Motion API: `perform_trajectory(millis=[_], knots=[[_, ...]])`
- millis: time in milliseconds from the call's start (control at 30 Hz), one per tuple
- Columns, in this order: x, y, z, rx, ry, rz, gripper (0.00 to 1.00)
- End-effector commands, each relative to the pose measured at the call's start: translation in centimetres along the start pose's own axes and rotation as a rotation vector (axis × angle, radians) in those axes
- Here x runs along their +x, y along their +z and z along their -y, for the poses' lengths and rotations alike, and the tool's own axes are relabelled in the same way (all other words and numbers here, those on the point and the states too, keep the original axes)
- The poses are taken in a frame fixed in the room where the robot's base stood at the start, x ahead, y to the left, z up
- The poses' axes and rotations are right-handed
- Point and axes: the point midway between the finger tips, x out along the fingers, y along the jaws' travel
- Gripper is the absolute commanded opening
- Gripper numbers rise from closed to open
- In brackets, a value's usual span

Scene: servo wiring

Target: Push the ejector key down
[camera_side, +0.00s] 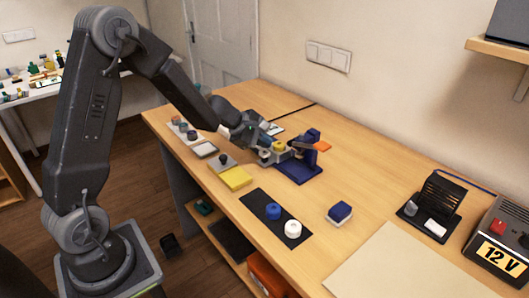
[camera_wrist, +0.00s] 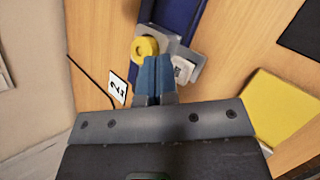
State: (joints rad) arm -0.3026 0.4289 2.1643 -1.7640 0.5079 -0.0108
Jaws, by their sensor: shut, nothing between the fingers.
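A dark blue fixture (camera_side: 300,172) stands on the wooden bench, with an upright post and an orange lever (camera_side: 322,146) on its right side. A grey block on it carries a yellow round part (camera_side: 278,146), which shows as a yellow ring in the wrist view (camera_wrist: 141,47). A pale square piece (camera_wrist: 182,69) sits on the grey block. I cannot tell for certain which part is the ejector key. My gripper (camera_wrist: 155,60) is shut and empty, its blue fingertips over the grey block between the yellow ring and the pale piece. The fingers hide part of the block; contact is unclear.
A yellow pad (camera_side: 236,179) lies in front of the fixture. A black mat (camera_side: 255,199) holds blue and white round parts. A blue-and-white block (camera_side: 340,213) stands to the right. A numbered card (camera_wrist: 117,88) lies beside the fixture. A 12 V supply (camera_side: 500,245) is far right.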

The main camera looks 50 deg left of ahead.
Motion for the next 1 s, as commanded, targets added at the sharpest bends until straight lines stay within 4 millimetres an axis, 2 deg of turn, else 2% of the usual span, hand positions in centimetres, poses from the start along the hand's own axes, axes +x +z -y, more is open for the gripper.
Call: perform_trajectory(millis=[367, 800, 1000], knots=[[-0.3, 0.2, -0.2, 0.002, 0.002, 0.001, 0.00], [-3.0, 2.2, -2.3, 0.002, 0.004, 0.002, 0.00], [-3.5, 2.6, -2.6, 0.001, 0.001, 0.000, 0.00]])
